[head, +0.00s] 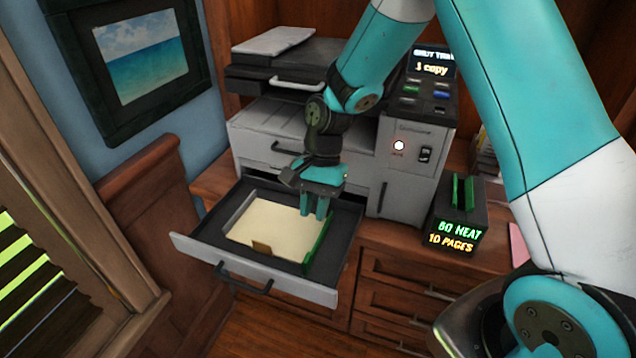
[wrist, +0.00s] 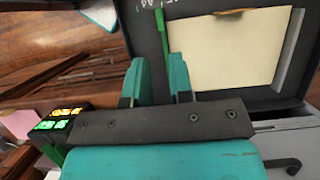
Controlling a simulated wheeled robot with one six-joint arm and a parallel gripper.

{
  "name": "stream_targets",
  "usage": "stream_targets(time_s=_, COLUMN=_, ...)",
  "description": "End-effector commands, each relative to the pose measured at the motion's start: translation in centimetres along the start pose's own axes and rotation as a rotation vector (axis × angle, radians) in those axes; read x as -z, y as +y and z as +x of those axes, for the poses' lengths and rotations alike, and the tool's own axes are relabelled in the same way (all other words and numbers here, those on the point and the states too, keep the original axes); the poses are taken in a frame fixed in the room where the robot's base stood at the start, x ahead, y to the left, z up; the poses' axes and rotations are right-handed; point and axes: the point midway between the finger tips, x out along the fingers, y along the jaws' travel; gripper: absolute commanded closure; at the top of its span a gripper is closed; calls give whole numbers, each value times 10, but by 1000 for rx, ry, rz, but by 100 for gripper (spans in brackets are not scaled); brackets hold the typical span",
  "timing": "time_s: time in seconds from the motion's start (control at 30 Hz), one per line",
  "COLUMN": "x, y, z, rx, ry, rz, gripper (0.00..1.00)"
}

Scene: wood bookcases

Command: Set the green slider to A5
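The green slider (head: 318,246) is a thin upright guide along the right side of the paper in the pulled-out tray (head: 200,247). In the wrist view the slider (wrist: 164,42) runs down into the gap between my fingers. White marks on the tray floor near it are too small to read. My gripper (head: 314,208) points down at the slider's far end. Its two teal fingers (wrist: 158,60) are apart with the slider lined up between them. I cannot tell whether they touch it. The slider's far end is partly hidden by the fingers.
Cream paper (head: 270,226) lies in the tray, with a small brown tab (head: 261,248) at its front edge. The grey copier (head: 300,135) stands behind, its screen (head: 431,66) reading "1 copy". A black box (head: 460,213) with green plates and lit text stands on the right.

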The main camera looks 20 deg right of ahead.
Motion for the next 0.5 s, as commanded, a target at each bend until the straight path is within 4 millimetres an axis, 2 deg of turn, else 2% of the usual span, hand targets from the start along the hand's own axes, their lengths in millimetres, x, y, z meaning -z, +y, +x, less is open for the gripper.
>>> stream_targets(time_s=0.1, x=1, y=-1, z=-26, rx=4, ry=3, rz=1, gripper=79)
stream_targets(time_s=0.2, x=1, y=0, z=-40, rx=3, ry=1, rz=1, gripper=79)
stream_targets(time_s=0.33, x=0, y=0, z=-51, rx=1, ry=0, rz=1, gripper=79)
stream_targets(time_s=0.5, x=0, y=0, z=-55, rx=0, ry=-1, rz=1, gripper=79)
